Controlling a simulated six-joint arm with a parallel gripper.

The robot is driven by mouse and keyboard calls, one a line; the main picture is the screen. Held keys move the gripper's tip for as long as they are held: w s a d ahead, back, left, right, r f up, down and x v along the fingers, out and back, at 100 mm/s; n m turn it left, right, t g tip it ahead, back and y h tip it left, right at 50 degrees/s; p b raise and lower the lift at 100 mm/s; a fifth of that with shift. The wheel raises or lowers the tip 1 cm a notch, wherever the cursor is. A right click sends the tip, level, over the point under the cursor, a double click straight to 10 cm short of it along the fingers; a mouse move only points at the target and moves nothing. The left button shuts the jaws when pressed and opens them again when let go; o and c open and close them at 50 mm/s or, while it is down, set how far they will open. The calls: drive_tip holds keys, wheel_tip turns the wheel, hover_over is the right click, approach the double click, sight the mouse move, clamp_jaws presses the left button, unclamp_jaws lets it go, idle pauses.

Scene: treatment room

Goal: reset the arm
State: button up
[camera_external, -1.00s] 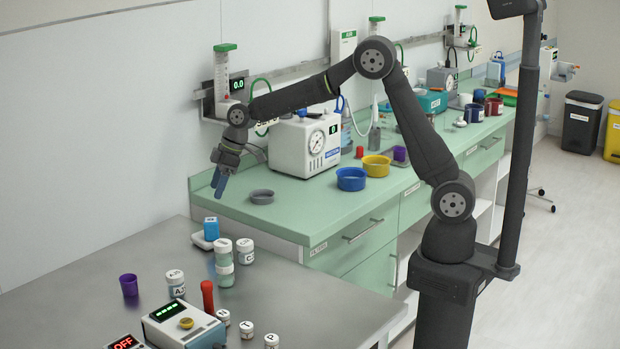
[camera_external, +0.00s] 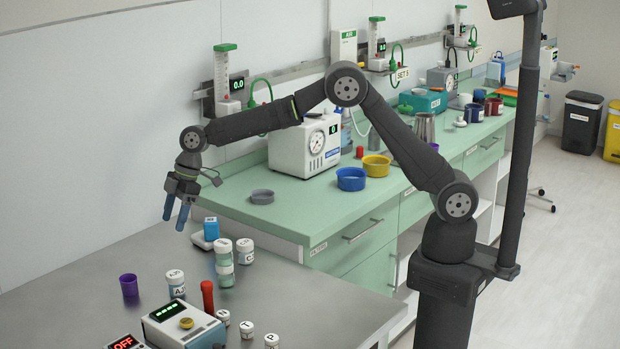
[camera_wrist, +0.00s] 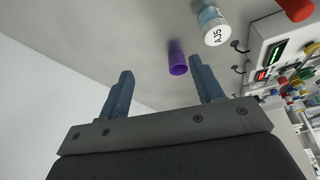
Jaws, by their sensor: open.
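My gripper (camera_external: 175,214) hangs from my arm with its fingers pointing down, above the back part of the grey metal table (camera_external: 310,303). In the wrist view my gripper (camera_wrist: 159,88) shows two blue fingers spread apart with nothing held between them. A purple cup (camera_external: 129,285) stands on the table in front of and below my gripper. In the wrist view the purple cup (camera_wrist: 177,64) appears beyond the fingers, nearer the right one, and apart from both.
A white jar marked AJ5 (camera_wrist: 214,32), stacked green-tinted jars (camera_external: 224,264), a blue-and-white item (camera_external: 211,229) and a red object (camera_external: 207,297) stand nearby. A device with a green display (camera_external: 181,325) sits at the front. The green counter (camera_external: 300,205) adjoins behind.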

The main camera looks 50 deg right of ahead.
drive_tip(key=s+a+f+n, duration=0.1)
drive_tip(key=s+a+f, duration=0.1)
drive_tip(key=a, duration=0.5)
drive_tip(key=s+a+f+n+g, duration=0.1)
drive_tip(key=s+a+f, duration=0.1)
drive_tip(key=s+a, duration=0.3)
drive_tip(key=shift+a+n, duration=0.3)
drive_tip(key=shift+a, duration=0.6)
